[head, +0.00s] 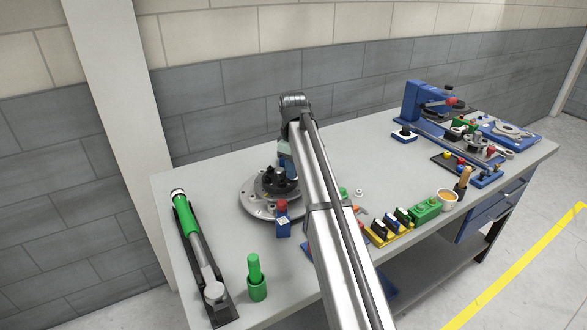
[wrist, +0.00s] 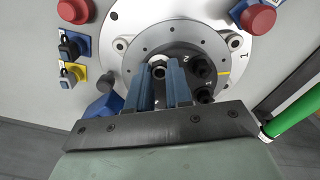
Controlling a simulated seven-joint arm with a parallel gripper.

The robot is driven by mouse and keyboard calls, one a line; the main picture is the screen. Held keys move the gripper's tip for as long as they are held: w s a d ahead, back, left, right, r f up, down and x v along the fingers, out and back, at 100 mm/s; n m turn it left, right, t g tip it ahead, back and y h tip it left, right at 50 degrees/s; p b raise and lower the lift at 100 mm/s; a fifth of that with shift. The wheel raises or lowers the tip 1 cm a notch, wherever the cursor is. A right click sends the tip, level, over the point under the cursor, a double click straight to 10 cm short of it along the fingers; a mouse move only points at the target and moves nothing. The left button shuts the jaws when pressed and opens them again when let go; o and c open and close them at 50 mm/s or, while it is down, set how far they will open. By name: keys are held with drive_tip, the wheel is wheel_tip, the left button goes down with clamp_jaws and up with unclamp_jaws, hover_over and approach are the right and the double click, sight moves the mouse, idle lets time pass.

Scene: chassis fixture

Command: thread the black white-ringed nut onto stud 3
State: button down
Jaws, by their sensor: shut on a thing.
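My gripper (wrist: 161,76) is shut, its two blue fingers around a small dark nut with a pale ring (wrist: 158,63), seen end-on at the fingertips. It is over the dark round hub (wrist: 176,52) on the grey flange plate (wrist: 120,24). Two black studs or nuts (wrist: 201,67) stand on the hub just right of the fingers. A "2" shows on the hub; stud 3 and its label are not clearly visible, and I cannot tell whether the nut touches a stud. In the head view my arm partly hides the hub (head: 268,183) and the fingers.
A red-topped blue block (head: 282,216) stands close in front of the plate. A green-handled wrench (head: 190,225) lies left, with a green cylinder (head: 256,283) near the front. The back middle of the table is clear.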

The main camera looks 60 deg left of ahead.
drive_tip(key=c, duration=1)
unclamp_jaws()
drive_tip(key=c, duration=0.3)
drive_tip(key=shift+c, duration=0.2)
drive_tip(key=shift+n, duration=1.8)
drive_tip(key=shift+n, duration=1.7)
